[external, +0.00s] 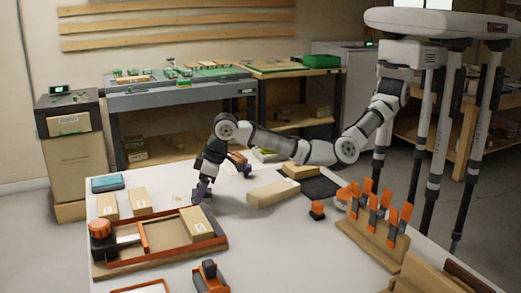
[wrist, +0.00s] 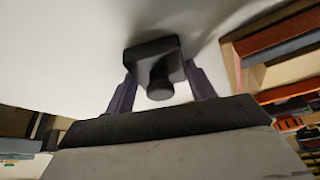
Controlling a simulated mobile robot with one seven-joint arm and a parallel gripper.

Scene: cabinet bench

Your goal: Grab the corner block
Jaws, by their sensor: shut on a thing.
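The frame tray (external: 160,258) holds an orange-topped clamp (external: 101,230) and a wood block (external: 197,223). Other wood blocks (external: 266,193) lie around. A rack of orange clamps (external: 375,237) stands right. The white tabletop (external: 270,240) is clear in the middle.

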